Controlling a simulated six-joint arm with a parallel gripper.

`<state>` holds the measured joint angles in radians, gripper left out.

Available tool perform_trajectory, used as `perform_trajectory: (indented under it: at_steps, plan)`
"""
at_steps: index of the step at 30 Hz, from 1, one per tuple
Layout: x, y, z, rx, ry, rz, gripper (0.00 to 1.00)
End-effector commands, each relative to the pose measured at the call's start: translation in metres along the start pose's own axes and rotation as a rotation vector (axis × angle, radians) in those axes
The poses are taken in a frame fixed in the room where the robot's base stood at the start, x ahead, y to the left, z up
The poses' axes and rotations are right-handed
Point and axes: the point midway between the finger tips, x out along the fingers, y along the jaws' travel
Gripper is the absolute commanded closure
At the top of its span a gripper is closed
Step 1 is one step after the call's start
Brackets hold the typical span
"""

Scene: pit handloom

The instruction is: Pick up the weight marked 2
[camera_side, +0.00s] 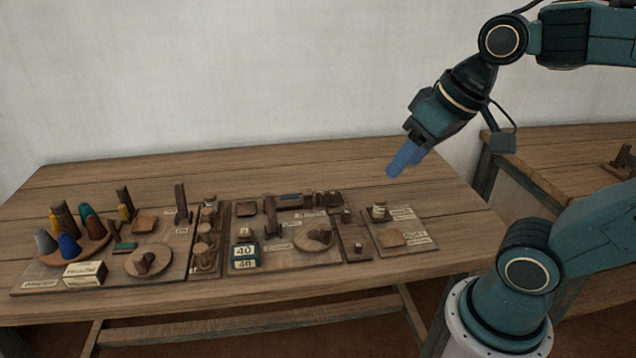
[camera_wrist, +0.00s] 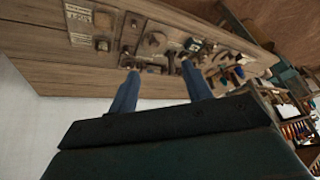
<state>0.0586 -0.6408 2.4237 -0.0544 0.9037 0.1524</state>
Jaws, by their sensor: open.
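My gripper (camera_side: 403,160) hangs in the air above the right part of the table, well clear of everything on it. Its blue fingers are apart and empty in the wrist view (camera_wrist: 160,82). Small pale-topped pieces stand on a narrow dark board right of the middle: one at the back (camera_side: 346,215) and one at the front (camera_side: 357,248). They may be weights, but their marks are too small to read, so I cannot tell which is marked 2. A jar (camera_side: 379,211) stands on the board to their right.
The wooden table (camera_side: 440,190) has bare room at its back and right. A pale wall stands behind.

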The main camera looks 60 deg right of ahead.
Motion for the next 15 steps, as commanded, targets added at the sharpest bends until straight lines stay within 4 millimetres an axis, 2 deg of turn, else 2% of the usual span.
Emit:
perform_trajectory:
  at_steps: [8,15]
  plan:
    - [0.015,0.005,-0.052,0.307,-0.072,-0.001,0.51]
    - [0.037,0.021,-0.095,0.586,-0.135,0.003,0.51]
